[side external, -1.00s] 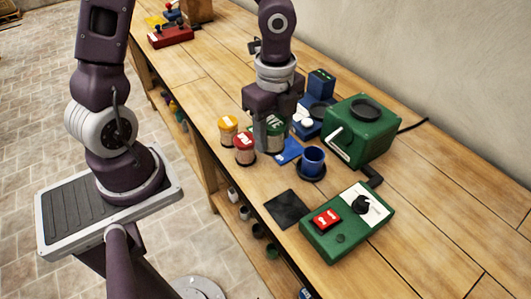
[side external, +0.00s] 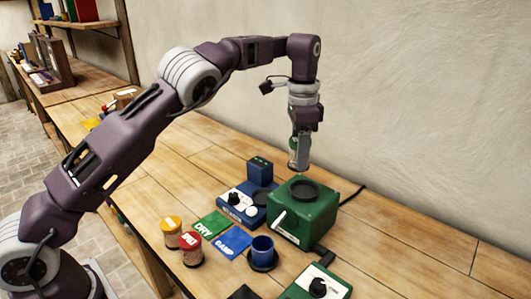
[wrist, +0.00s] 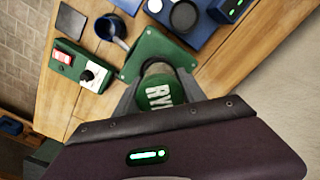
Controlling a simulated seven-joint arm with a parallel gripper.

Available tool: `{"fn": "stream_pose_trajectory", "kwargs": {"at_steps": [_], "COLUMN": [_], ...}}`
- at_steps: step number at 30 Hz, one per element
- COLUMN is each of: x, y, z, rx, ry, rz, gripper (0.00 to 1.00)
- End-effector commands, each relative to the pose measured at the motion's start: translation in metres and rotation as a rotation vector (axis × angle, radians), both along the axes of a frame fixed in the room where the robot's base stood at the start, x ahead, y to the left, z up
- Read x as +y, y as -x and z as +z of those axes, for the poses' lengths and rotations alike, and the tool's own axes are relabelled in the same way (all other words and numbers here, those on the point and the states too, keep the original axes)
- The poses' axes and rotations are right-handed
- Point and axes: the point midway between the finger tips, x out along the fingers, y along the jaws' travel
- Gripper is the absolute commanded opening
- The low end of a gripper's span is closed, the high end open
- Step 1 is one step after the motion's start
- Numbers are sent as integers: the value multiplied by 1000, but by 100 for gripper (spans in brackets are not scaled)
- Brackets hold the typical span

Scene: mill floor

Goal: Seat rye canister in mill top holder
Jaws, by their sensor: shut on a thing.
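My gripper (side external: 300,162) is shut on the rye canister (side external: 293,157), which hangs upright in the air. In the wrist view the mill (wrist: 150,48) is partly behind the canister, and the holder is hidden.
Yellow-lidded (side external: 171,226) and red-lidded (side external: 190,243) canisters stand at the front left, beside green (side external: 210,224) and blue (side external: 233,240) cards. A blue cup (side external: 262,248) stands before the mill. A blue device (side external: 240,204) is left of it, a green switch box (side external: 318,284) in front.

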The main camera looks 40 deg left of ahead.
Motion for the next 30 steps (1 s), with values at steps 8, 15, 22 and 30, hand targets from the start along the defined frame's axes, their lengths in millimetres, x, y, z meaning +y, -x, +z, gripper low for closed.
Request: {"fn": "stream_pose_trajectory", "kwargs": {"at_steps": [8, 15, 22, 30], "x": [-22, -21, -21, -21], "y": [-5, -5, -5, -5], "z": [-13, -45, -58, -58], "rx": [-1, -1, -5, -5], "ry": [-6, -6, -7, -6], "rz": [-106, -104, -101, -101], "gripper": [0, 0, 0, 0]}}
